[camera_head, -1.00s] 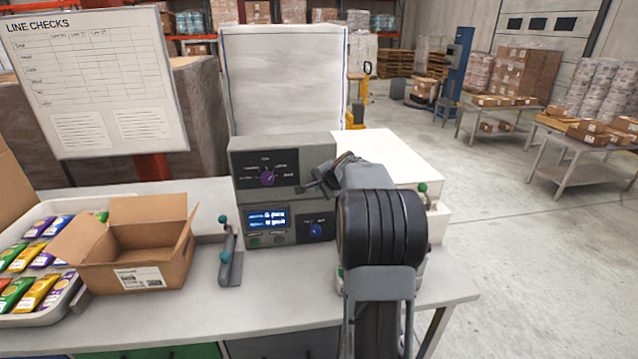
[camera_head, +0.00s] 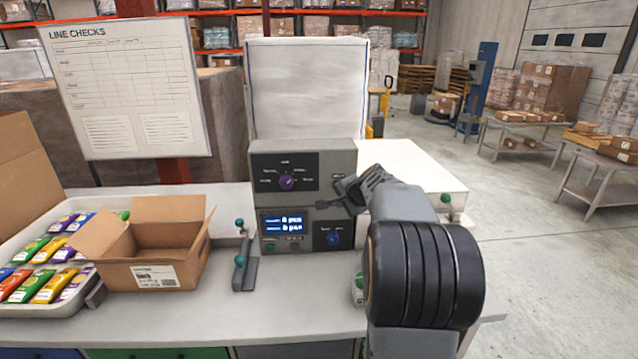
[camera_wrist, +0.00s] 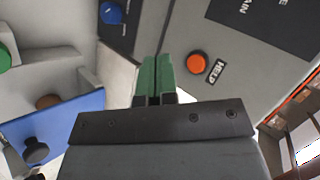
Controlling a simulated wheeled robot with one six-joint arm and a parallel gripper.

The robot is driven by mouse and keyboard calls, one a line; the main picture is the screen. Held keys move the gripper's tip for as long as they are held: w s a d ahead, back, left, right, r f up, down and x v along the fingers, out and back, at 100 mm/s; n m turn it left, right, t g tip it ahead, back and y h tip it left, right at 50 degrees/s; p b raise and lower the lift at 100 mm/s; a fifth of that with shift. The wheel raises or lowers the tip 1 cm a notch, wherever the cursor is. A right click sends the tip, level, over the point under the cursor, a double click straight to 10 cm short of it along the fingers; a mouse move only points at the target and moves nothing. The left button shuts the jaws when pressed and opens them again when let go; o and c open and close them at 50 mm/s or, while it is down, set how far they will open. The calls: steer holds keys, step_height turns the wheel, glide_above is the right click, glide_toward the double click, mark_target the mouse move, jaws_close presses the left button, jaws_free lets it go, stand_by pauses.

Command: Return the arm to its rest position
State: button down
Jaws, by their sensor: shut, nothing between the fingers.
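My gripper (camera_head: 348,192) is in front of the right side of the grey control unit (camera_head: 270,210), with my dark arm reaching up from the lower right. In the wrist view, its green fingertips (camera_wrist: 155,75) are together with nothing between them. An orange button (camera_wrist: 197,64) beside a HELP label lies just to the right of the fingertips in that view. I cannot tell how far the fingers are from the panel, but they hold nothing. My arm hides part of the bench's right side.
The control unit has a purple knob (camera_head: 286,182), a lit display and a blue knob (camera_head: 333,238). A small teal-knobbed fixture (camera_head: 244,272), an open carton (camera_head: 150,275) and a tray of colourful packets (camera_head: 75,304) stand to the left. Open floor (camera_head: 520,270) is at right.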

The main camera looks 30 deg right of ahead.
steer(key=s+a+f+n+g+y, duration=0.1)
steer(key=s+a+f+n+g, duration=0.35)
steer(key=s+a+f, duration=0.3)
steer(key=s+a+n+g, duration=0.1)
steer(key=s+a+n, duration=1.1)
steer(key=s+a, duration=0.3)
steer(key=a, duration=0.2)
steer(key=shift+a+r, duration=0.2)
steer(key=shift+a, duration=0.2)
